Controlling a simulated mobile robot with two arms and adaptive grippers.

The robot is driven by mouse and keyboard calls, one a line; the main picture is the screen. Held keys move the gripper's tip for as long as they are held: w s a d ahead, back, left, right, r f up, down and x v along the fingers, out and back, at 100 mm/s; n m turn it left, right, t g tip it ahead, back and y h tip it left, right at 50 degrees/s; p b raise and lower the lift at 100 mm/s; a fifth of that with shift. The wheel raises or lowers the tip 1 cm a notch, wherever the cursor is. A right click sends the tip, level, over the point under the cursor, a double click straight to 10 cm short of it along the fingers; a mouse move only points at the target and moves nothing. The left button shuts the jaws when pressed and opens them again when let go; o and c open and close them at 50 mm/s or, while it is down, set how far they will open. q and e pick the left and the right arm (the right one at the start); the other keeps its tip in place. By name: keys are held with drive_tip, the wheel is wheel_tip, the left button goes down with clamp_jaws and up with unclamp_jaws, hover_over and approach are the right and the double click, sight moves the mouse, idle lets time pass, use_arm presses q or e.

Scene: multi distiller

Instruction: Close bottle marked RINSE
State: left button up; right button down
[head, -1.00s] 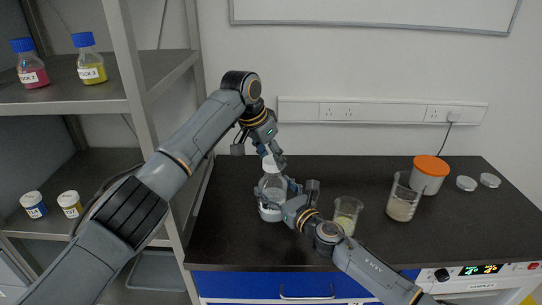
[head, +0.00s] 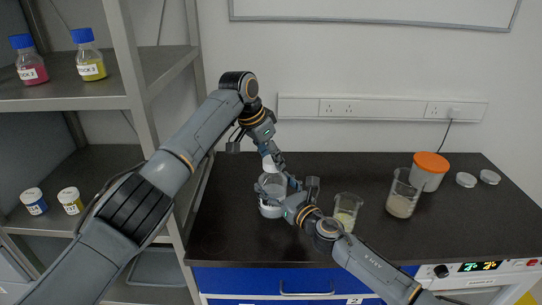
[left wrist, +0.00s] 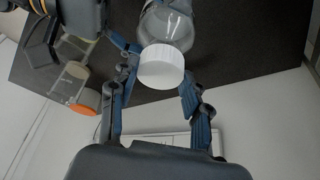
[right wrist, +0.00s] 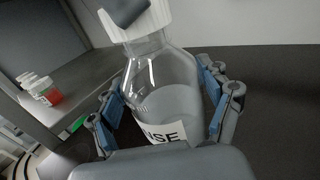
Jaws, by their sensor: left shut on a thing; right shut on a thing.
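The clear bottle (head: 270,189) stands on the dark counter, upright, with its label partly readable as "NSE" in the right wrist view (right wrist: 160,95). A white cap (left wrist: 162,67) sits at the top of its neck; how tightly it is seated I cannot tell. My left gripper (head: 271,158) comes down from above and is shut on the cap, with a finger on either side. My right gripper (head: 279,189) is shut on the bottle's body from the side, below the neck. Its fingers (right wrist: 165,100) lie left and right of the glass.
Beakers (head: 346,208) (head: 403,194) and an orange-lidded tub (head: 428,171) stand to the right, near two loose lids (head: 466,180). A shelf (head: 95,92) at left holds blue-capped bottles (head: 90,60) and small jars (head: 70,200). The counter's back left is clear.

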use_arm(q)
drive_tip(key=shift+w+a+m, duration=0.1)
drive_tip(key=shift+m, duration=0.8)
drive_tip(key=o, duration=0.8)
drive_tip(key=shift+g, duration=0.3)
drive_tip(key=shift+r, duration=2.25)
